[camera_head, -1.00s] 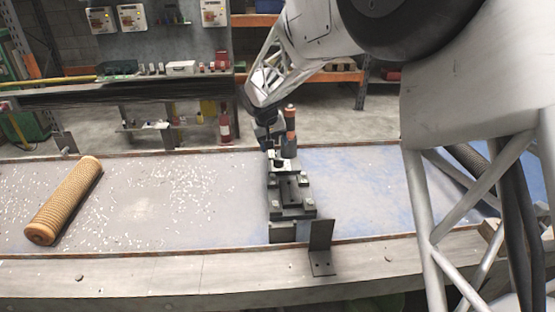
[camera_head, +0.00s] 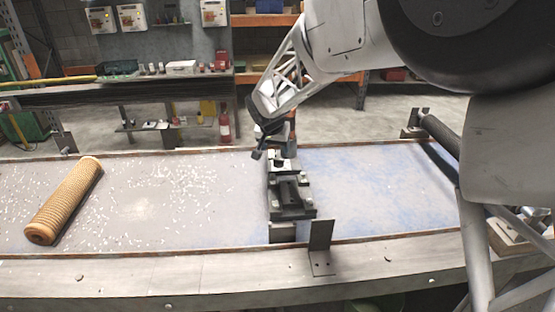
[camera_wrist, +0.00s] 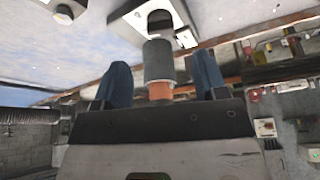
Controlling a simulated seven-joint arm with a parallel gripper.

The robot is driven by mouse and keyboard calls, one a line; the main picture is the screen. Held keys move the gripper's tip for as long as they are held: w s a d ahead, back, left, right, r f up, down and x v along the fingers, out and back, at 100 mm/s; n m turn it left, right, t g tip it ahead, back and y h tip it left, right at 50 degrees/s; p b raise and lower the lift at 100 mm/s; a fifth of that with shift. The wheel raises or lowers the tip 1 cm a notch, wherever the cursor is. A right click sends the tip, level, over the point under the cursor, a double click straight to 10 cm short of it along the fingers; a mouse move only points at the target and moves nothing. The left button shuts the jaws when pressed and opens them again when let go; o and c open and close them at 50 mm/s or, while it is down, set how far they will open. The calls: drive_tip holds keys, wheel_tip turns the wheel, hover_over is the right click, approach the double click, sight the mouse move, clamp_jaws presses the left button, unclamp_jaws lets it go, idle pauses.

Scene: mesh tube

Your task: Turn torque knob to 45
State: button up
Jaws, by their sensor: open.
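A grey cylinder with an orange end (camera_wrist: 158,60), which looks like the torque knob, shows in the wrist view. It lies between the two blue fingers of my gripper (camera_wrist: 162,76), with a gap on each side. The gripper is open and nothing is pinched. The gripper's edge hides part of the orange end. In the head view my gripper (camera_head: 262,150) is tilted over the far end of the dark clamp fixture (camera_head: 290,205). My arm mostly hides the knob there, and no scale or number is readable.
A tan perforated tube (camera_head: 65,203) lies on the left of the conveyor bed (camera_head: 140,235). An upright dark bracket (camera_head: 320,236) stands at the front edge. A dark roller (camera_head: 440,135) is at the right. The bed between tube and fixture holds only small white bits.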

sight(276, 160)
drive_tip(key=shift+x, duration=3.85)
drive_tip(key=c, duration=0.9)
drive_tip(key=shift+m, duration=0.4)
drive_tip(key=shift+w+a+m+g+h, duration=0.15)
drive_tip(key=shift+m+g+h, duration=0.35)
drive_tip(key=shift+m, duration=0.9)
drive_tip(key=shift+w+a+m+g+h, duration=0.15)
drive_tip(key=shift+m+g+h, duration=0.15)
drive_tip(key=shift+m, duration=0.8)
drive_tip(key=shift+s+a+m+g+h, duration=0.15)
drive_tip(key=shift+m+h, duration=0.25)
drive_tip(key=shift+m, duration=0.7)
drive_tip(key=shift+w, duration=0.1)
